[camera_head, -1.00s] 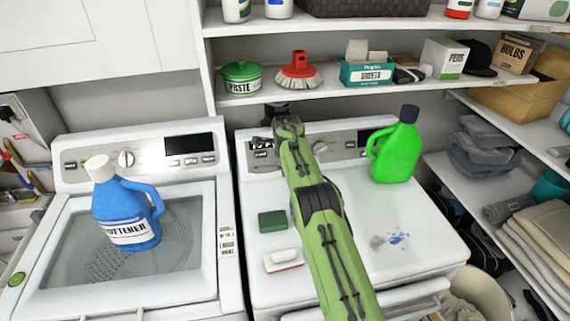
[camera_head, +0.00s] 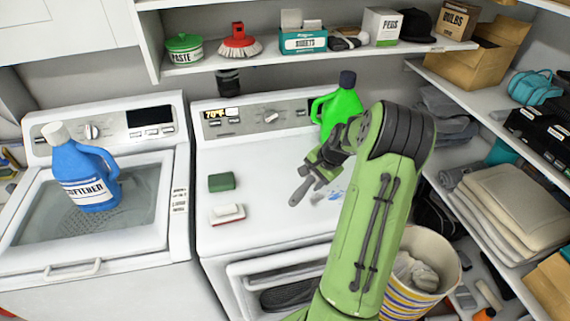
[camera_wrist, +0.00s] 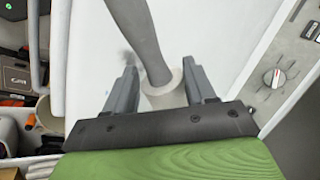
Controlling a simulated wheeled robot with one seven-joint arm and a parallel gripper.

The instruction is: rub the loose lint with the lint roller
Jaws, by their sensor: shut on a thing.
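The lint roller has a grey handle (camera_wrist: 140,35) and a pale roller end (camera_wrist: 165,92). My gripper (camera_wrist: 160,85) is shut around it near where handle and roller meet. In the head view the handle (camera_head: 299,192) slants down-left from my gripper (camera_head: 318,172), low over the right machine's white top. The loose lint (camera_head: 318,197) is a small grey patch just below my gripper, beside blue specks (camera_head: 336,195). A grey smudge, likely the lint (camera_wrist: 126,56), shows beside the left finger in the wrist view. Contact between roller and lint cannot be told.
A green jug (camera_head: 340,108) stands behind my gripper. A green sponge (camera_head: 221,182) and a red-and-white brush (camera_head: 227,213) lie to the left. A blue softener bottle (camera_head: 82,172) stands on the left machine. A shelf (camera_head: 220,62) runs above; a striped basket (camera_head: 440,265) stands front right.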

